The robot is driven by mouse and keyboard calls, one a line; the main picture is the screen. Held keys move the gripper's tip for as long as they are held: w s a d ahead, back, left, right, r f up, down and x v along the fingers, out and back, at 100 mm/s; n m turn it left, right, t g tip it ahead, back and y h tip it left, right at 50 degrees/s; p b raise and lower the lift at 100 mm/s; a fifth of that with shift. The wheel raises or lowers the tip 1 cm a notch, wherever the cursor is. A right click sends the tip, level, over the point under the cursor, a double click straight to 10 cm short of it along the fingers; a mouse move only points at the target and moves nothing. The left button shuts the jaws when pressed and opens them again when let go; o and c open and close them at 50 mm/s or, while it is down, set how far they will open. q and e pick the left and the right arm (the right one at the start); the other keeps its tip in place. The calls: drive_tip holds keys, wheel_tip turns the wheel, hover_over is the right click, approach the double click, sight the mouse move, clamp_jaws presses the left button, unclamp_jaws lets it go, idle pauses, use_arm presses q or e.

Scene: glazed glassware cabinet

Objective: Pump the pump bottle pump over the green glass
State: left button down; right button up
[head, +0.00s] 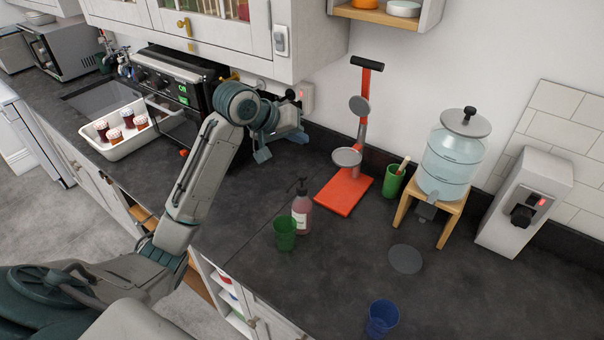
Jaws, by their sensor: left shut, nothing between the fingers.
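The pump bottle (301,213), with pinkish-red liquid, a white label and a black pump head, stands upright on the dark counter. The green glass (285,234) stands upright just in front of it and slightly left, overlapping the bottle's lower part in the picture. The pump's spout points left, roughly toward the glass. I cannot tell whether it is exactly over the rim. My left gripper (262,154) is shut and empty, held above the counter behind and left of the bottle, apart from it. My right gripper is out of view.
Right of the bottle stand a red-based press stand (346,195), a green cup with a utensil (392,182) and a water dispenser (453,155). A blue glass (382,318) is at the front. A white tray of jars (119,149) is left.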

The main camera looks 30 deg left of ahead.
use_arm(q)
drive_tip(key=b, duration=0.6)
hover_over(298, 176)
wheel_tip(298, 176, down, 6)
drive_tip(key=shift+f, duration=0.15)
drive_tip(key=shift+w+f+p, duration=0.1)
drive_tip(key=shift+f+p, duration=0.2)
drive_tip(key=shift+f, duration=0.65)
drive_tip(key=shift+f, duration=0.2)
idle(0.7)
